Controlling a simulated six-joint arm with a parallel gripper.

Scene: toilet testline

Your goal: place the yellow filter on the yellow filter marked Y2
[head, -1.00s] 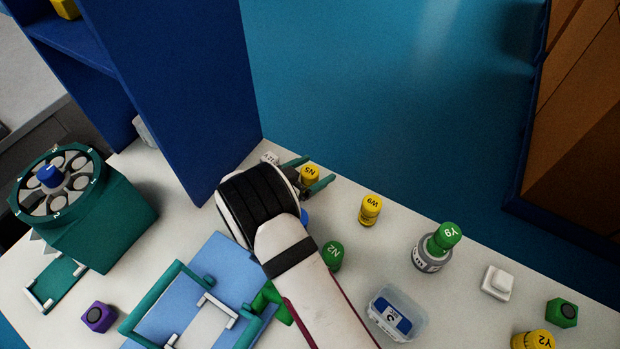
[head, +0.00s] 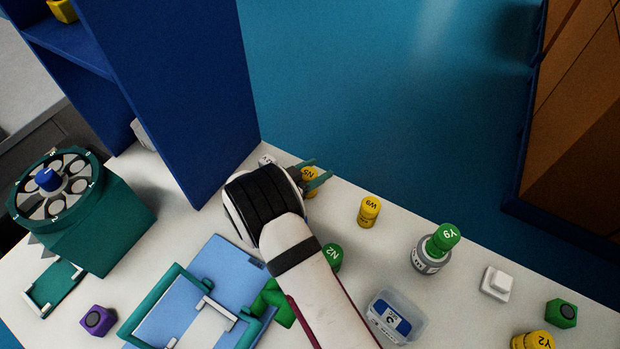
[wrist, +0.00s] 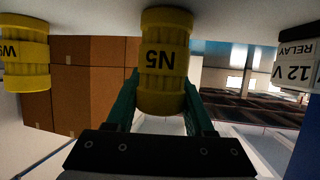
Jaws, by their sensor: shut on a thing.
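A yellow filter marked N5 (head: 310,184) stands near the back edge of the white table, and it fills the middle of the wrist view (wrist: 164,62). My gripper (head: 314,175) is shut on it, with one green finger on each side; the fingers also show in the wrist view (wrist: 162,108). In the head view my wrist hides part of the filter. The yellow filter marked Y2 (head: 533,341) is at the bottom right of the head view, partly cut off by the frame edge.
Yellow filter W9 (head: 369,211), green N2 (head: 333,256), green Y9 on a grey base (head: 433,250), a clear box (head: 396,318), a white block (head: 497,283) and a green block (head: 561,313) stand to the right. A blue shelf wall (head: 205,95) rises at the left.

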